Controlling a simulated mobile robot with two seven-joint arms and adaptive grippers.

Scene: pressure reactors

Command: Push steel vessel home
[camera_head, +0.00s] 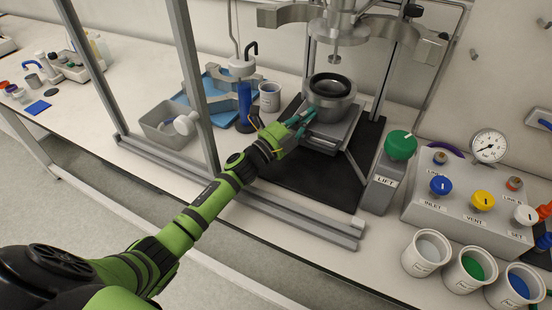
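The steel vessel (331,109), a round metal pot with a dark ring and opening on top, sits upright on a grey carriage plate (321,137) under the reactor head (335,38). My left gripper (309,116) reaches in from the left, with its teal fingertips at the vessel's near left side. I cannot tell whether they touch it. The two fingers lie close together, but their gap is too small to judge. My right gripper is not in view.
Frame posts (195,85) and a base rail (290,222) stand close around my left arm. A green-knobbed LIFT unit (381,180) and a valve panel (470,205) are to the right. Labelled cups (427,254) stand in front. A blue tray (222,92) lies behind left.

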